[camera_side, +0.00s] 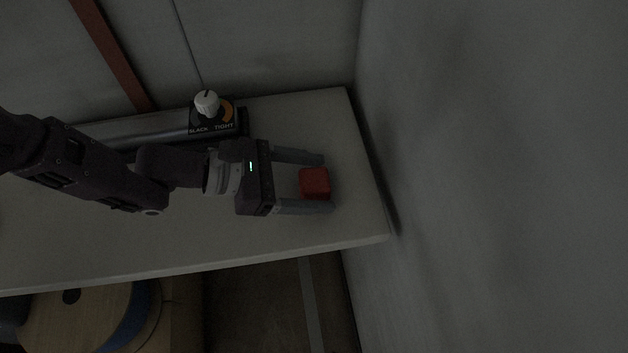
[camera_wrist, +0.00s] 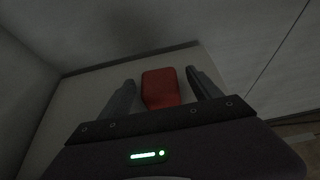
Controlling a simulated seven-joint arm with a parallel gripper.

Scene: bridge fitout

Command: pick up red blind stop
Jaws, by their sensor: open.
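The red blind stop (camera_side: 314,183) is a small red block with rounded edges near the right end of the pale shelf. My gripper (camera_side: 328,183) is open, with one finger on each side of the block. In the wrist view, the red blind stop (camera_wrist: 161,88) lies between the two fingers of my gripper (camera_wrist: 160,86), with a gap on both sides.
The pale shelf (camera_side: 190,235) ends at a front edge and a right edge beside a grey wall (camera_side: 480,150). A wooden reel (camera_side: 75,318) sits below the shelf.

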